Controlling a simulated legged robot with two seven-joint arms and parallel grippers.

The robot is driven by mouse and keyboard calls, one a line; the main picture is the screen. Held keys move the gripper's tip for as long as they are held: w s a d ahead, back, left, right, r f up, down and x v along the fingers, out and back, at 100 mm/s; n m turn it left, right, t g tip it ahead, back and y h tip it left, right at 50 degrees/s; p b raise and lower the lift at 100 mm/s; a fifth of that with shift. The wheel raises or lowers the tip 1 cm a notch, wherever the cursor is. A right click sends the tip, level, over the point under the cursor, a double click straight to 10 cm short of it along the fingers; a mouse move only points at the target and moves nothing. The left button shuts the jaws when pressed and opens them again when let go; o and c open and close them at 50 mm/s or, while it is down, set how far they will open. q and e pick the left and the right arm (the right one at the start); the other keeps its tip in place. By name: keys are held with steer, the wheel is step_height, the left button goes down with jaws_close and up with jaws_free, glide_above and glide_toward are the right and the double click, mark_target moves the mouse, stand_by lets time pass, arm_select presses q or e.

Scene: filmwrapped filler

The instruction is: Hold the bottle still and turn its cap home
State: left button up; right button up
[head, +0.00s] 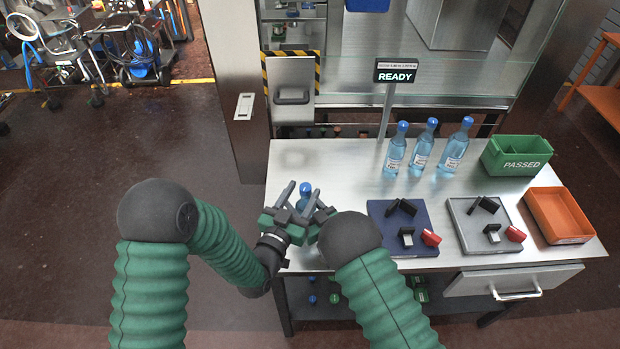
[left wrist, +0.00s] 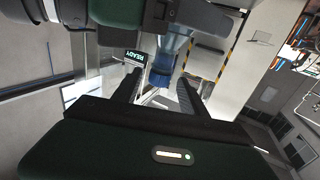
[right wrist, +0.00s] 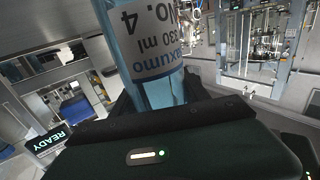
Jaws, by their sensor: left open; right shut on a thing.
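A clear blue bottle with a blue cap (head: 305,187) stands between my two grippers at the table's left front; most of its body is hidden in the head view. In the right wrist view the bottle (right wrist: 158,92) fills the jaws, with its white label showing. My right gripper (right wrist: 160,98) is shut on the bottle body. In the left wrist view the cap (left wrist: 160,76) shows between the spread fingers of my left gripper (left wrist: 155,92). The left gripper is open, and I cannot tell whether a finger touches the cap.
Three capped bottles (head: 424,146) stand at the back of the table (head: 320,165). A green PASSED bin (head: 516,156) and an orange tray (head: 557,215) are at the right. A blue pad (head: 380,212) and a grey pad (head: 463,207) with black blocks lie right of my grippers.

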mark_target(306, 185)
arm_select(q)
steer(key=x, duration=0.5)
steer(key=shift+w+d, duration=0.1)
steer(key=shift+w, duration=0.1)
jaws_close()
